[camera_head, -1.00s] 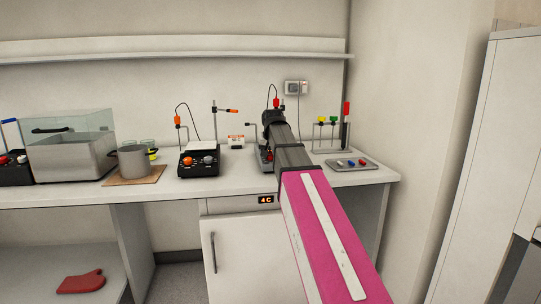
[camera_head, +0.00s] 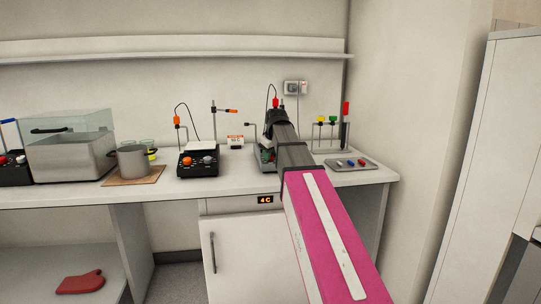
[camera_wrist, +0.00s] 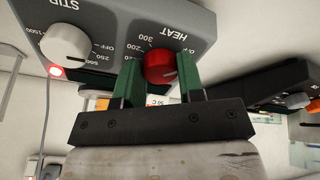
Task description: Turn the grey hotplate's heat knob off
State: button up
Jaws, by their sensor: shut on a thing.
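The grey hotplate (camera_head: 259,163) stands on the bench, mostly hidden behind my arm in the head view. In the wrist view its grey front panel (camera_wrist: 108,28) appears upside down. It carries a white STIR knob (camera_wrist: 66,44) and a red HEAT knob (camera_wrist: 160,66). My gripper (camera_wrist: 160,78) has its two green fingers on either side of the red knob and is shut on it. OFF and several numbers are printed around the knob. I cannot tell exactly which mark it points to. A small red light (camera_wrist: 55,71) glows near the STIR knob.
A black hotplate (camera_head: 198,168) with an orange knob stands left of the grey one; its dark body also shows at the right of the wrist view (camera_wrist: 268,86). A small sign (camera_head: 235,141) stands between them. A grey tray (camera_head: 346,166) and a rack (camera_head: 325,150) are to the right.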

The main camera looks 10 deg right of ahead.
jog(key=shift+n, duration=0.3)
dwell(0.4)
jog(key=o, duration=0.9)
jog(key=v, duration=1.1)
jog(key=shift+w, duration=0.15)
